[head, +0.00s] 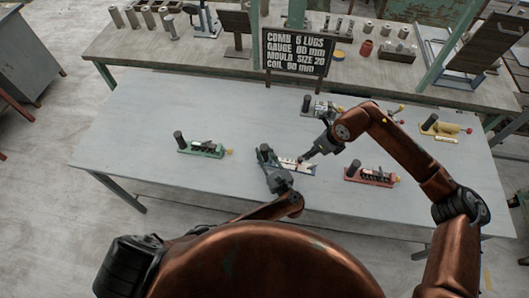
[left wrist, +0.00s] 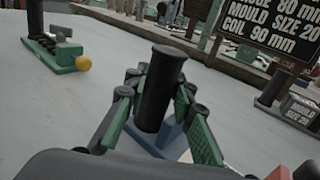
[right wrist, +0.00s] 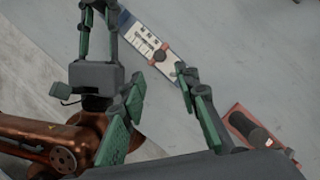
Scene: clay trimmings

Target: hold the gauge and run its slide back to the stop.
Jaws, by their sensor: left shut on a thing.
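The blue gauge (head: 312,172) lies near the middle of the table, with a black upright post at its left end. My left gripper (head: 275,175) is shut on that post (left wrist: 160,90), which stands between its green finger pads in the left wrist view. In the right wrist view the gauge's pale marked face (right wrist: 148,40) runs down to the right, with a reddish slide piece (right wrist: 162,52) across it. My right gripper (right wrist: 160,95) has its fingers spread, with nothing between them. One fingertip appears close to the gauge's lower end; contact is unclear.
Similar gauges lie around: green (head: 208,153) at left, red (head: 365,180) at right, grey (head: 318,110) behind and yellow (head: 435,128) at far right. A lettered black sign (head: 295,52) stands behind. The table's left part (head: 135,130) is clear.

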